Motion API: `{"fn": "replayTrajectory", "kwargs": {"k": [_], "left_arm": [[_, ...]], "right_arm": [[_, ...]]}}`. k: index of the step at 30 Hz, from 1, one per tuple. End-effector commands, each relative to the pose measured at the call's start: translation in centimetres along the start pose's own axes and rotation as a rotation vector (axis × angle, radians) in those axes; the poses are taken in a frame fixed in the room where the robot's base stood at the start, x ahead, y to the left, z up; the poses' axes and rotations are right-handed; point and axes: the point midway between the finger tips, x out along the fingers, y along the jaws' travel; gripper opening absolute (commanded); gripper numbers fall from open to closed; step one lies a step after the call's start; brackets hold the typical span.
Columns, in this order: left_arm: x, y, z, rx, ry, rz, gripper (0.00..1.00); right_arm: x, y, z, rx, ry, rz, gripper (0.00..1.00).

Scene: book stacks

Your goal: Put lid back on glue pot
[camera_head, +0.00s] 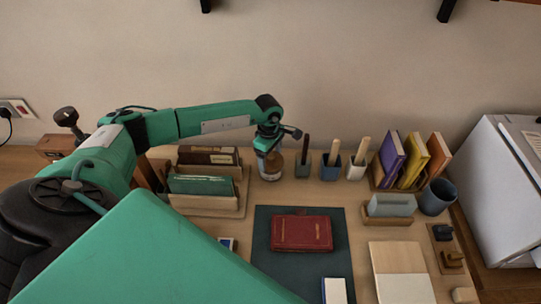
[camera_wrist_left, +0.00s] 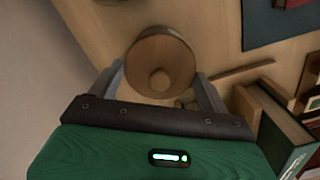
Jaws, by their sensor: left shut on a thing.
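The glue pot (camera_head: 271,170), a small brown jar with a pale band, stands at the back of the desk, left of the brush holders. My left gripper (camera_head: 271,142) reaches down right over it and hides its top. In the left wrist view, the round brown wooden lid (camera_wrist_left: 160,62) with a small knob lies between the two grey fingers of my left gripper (camera_wrist_left: 161,78), which is shut on it. The lid hides what is beneath it, so I cannot tell whether it touches the pot's rim. My right gripper is not in view.
A wooden book rack (camera_head: 210,205) stands close on the left of the pot. Several brush holders (camera_head: 331,168) stand close on its right. A red book (camera_head: 302,232) lies on a dark mat (camera_head: 265,275) in front. Upright books (camera_head: 412,165) and a dark cup (camera_head: 438,197) stand farther right.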

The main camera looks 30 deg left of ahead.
Motion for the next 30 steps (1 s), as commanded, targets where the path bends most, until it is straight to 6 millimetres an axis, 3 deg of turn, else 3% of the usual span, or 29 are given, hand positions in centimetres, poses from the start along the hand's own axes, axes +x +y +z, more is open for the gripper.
{"fn": "replayTrajectory", "kwargs": {"k": [30], "left_arm": [[-0.02,0.01,-0.01,0.0,0.0,0.0,0.57]], "right_arm": [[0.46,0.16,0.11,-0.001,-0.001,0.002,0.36]]}}
